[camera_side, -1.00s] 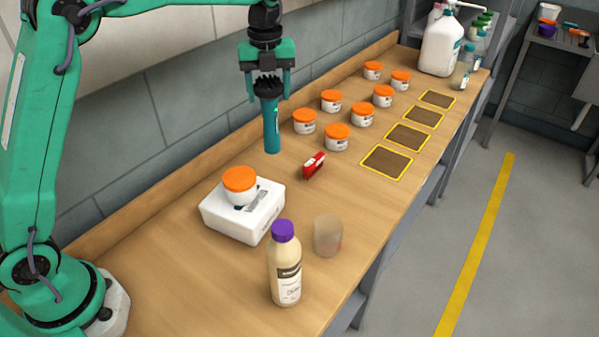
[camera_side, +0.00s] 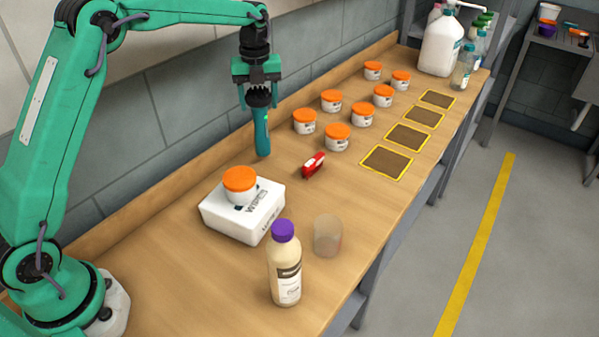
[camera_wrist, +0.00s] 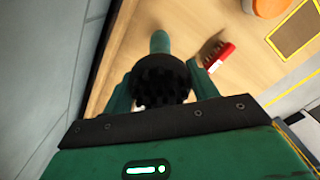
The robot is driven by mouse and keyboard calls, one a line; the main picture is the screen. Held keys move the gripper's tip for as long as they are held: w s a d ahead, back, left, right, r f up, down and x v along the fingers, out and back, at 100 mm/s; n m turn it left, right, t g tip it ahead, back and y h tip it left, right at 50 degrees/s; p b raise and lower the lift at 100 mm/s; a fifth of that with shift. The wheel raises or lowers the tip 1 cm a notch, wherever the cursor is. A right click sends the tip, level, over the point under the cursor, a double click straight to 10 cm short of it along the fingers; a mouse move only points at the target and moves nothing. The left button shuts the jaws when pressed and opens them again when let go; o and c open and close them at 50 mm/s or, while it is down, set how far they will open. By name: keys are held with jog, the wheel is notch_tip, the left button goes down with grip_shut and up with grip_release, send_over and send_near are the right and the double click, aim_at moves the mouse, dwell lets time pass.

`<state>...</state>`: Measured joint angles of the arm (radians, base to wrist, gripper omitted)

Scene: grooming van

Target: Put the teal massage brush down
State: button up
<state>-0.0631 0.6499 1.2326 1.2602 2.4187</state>
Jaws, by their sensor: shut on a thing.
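The teal massage brush (camera_side: 261,132) hangs upright in my gripper (camera_side: 260,92), with its black bristle head at the top and its handle pointing down. Its lower end is at or just above the wooden bench (camera_side: 213,262), close to the back ledge; I cannot tell whether it touches. In the wrist view the brush's dark round head (camera_wrist: 160,80) sits between the two green fingers, which are shut on it. The teal handle shows beyond the head.
A red brush (camera_side: 313,165) lies to the right. Several orange-lidded jars (camera_side: 337,138) stand behind it. A white wipes box (camera_side: 243,215) with a jar (camera_side: 240,185) on top, a purple-capped bottle (camera_side: 285,265) and a cup (camera_side: 327,236) are nearer. Yellow-edged dark squares (camera_side: 387,162) line the right side.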

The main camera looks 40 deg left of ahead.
jog(key=shift+f, duration=1.25)
jog(key=o, duration=1.6)
jog(key=shift+c, duration=0.2)
notch_tip(320, 180, up, 12)
jog(key=shift+r, duration=0.1)
